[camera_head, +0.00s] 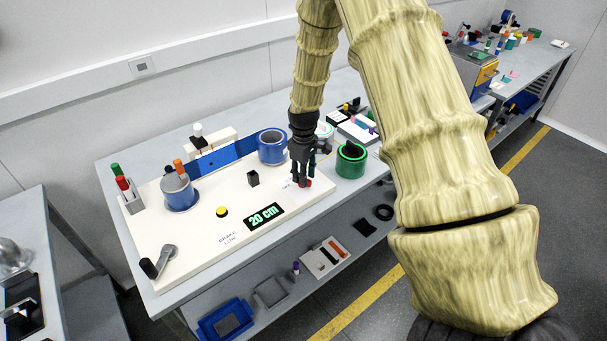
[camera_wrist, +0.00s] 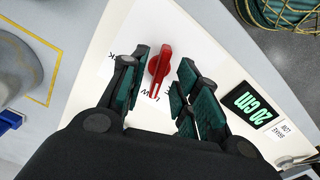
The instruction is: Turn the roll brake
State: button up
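The red knob (camera_wrist: 160,62), which I take as the roll brake, sits on the white board (camera_wrist: 135,30) with lettering around it, partly hidden; "LOW" seems to show by its pointed end. In the head view the red knob (camera_head: 308,183) is at the board's right end, mostly behind my fingers. My gripper (camera_head: 301,183) points down over it. In the wrist view my gripper (camera_wrist: 163,80) is open, with green-padded fingers on both sides of the knob. The left finger is close to it; I cannot tell whether it touches. A gap shows on the right.
A green roll (camera_head: 351,161) stands just right of my gripper.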

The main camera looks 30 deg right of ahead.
jog(key=shift+f, duration=0.65)
grip_shut()
